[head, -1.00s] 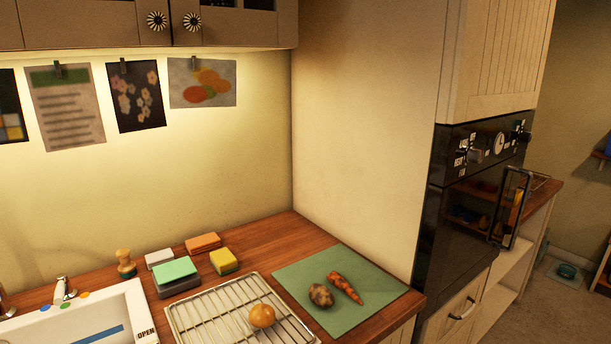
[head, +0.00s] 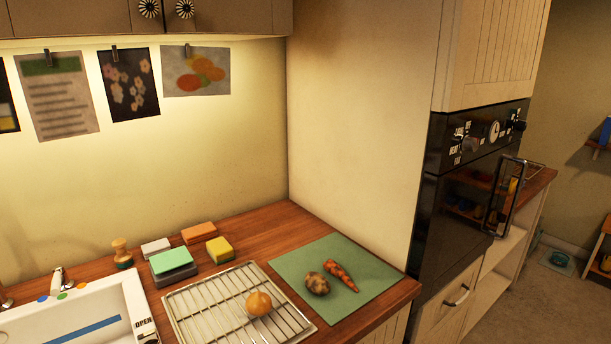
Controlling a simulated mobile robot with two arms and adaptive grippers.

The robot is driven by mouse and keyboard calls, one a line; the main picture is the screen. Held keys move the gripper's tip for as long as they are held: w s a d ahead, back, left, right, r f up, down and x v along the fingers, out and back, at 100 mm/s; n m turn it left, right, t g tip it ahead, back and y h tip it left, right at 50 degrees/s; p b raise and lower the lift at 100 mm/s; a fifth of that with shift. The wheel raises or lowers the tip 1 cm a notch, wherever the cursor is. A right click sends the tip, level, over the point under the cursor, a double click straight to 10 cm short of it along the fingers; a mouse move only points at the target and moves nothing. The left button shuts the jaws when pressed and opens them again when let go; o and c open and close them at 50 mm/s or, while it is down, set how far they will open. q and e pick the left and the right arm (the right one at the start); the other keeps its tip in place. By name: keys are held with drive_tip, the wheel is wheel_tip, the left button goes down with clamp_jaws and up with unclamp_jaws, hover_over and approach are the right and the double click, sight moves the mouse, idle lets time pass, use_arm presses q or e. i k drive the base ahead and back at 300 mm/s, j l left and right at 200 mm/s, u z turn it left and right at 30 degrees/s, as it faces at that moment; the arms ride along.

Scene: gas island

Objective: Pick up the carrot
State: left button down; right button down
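An orange carrot with dark spots (head: 341,275) lies on a green cutting mat (head: 375,277) near the right end of the wooden counter. A brown potato (head: 317,284) lies just left of the carrot, very close to it. Neither of my grippers shows in the head view.
A metal wire rack (head: 195,309) with an onion (head: 258,303) on it stands left of the mat. Several sponges (head: 172,263), a brush (head: 122,254) and a sink (head: 95,315) are farther left. A wall rises behind the mat, and a dark oven (head: 455,205) stands to the right.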

sight(330, 265)
drive_tip(key=u, duration=1.85)
drive_tip(key=k+l+z, duration=0.15)
drive_tip(key=l+z, duration=0.65)
drive_tip(key=l, duration=0.15)
